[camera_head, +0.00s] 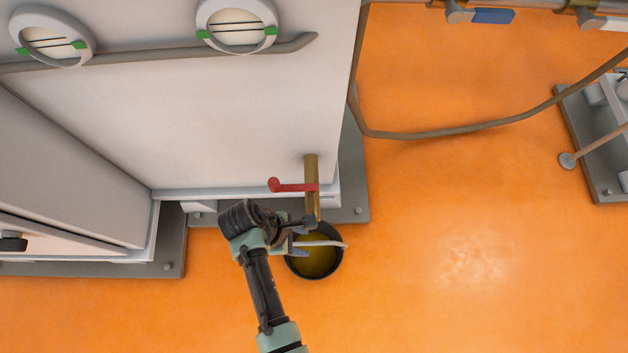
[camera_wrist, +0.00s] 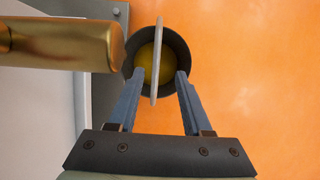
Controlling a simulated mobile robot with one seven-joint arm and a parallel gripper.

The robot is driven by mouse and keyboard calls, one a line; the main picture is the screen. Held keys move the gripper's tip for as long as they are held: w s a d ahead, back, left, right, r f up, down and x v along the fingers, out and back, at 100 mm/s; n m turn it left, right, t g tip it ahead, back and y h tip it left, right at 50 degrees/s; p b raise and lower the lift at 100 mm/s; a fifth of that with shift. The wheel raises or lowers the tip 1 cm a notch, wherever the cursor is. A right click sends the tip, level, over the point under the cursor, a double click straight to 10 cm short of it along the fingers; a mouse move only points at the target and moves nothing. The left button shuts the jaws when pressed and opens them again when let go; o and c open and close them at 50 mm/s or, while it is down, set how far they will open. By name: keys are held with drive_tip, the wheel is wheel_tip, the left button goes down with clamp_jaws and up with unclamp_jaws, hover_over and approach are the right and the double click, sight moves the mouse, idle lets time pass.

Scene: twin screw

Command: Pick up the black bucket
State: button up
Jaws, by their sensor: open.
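The black bucket (camera_head: 338,268) stands on the orange floor beside the machine's base, below a brass pipe. It holds a yellowish content, and its pale handle (camera_head: 328,244) stands up across the opening. In the wrist view the bucket (camera_wrist: 183,52) is ahead of my gripper, with the handle (camera_wrist: 158,40) running up and down the picture. My gripper (camera_wrist: 153,73) is open, its two blue fingers on either side of the handle's lower end in that view. Nothing is visibly held. In the head view my gripper (camera_head: 300,246) is over the bucket's left part, and my arm hides some of it.
The brass pipe (camera_head: 311,185) with a red lever (camera_head: 292,187) hangs close above the bucket; it also fills the upper left of the wrist view (camera_wrist: 60,43). The white machine (camera_head: 220,120) stands behind. The orange floor (camera_head: 480,250) to the right is clear.

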sight(314, 244)
drive_tip(key=b+x, duration=0.3)
drive_tip(key=x, duration=0.2)
drive_tip(key=b+x, duration=0.4)
drive_tip(key=x, duration=0.2)
drive_tip(key=shift+w+a, duration=0.2)
drive_tip(key=shift+w, duration=0.05)
clamp_jaws()
idle(1.0)
drive_tip(key=shift+r, duration=0.1)
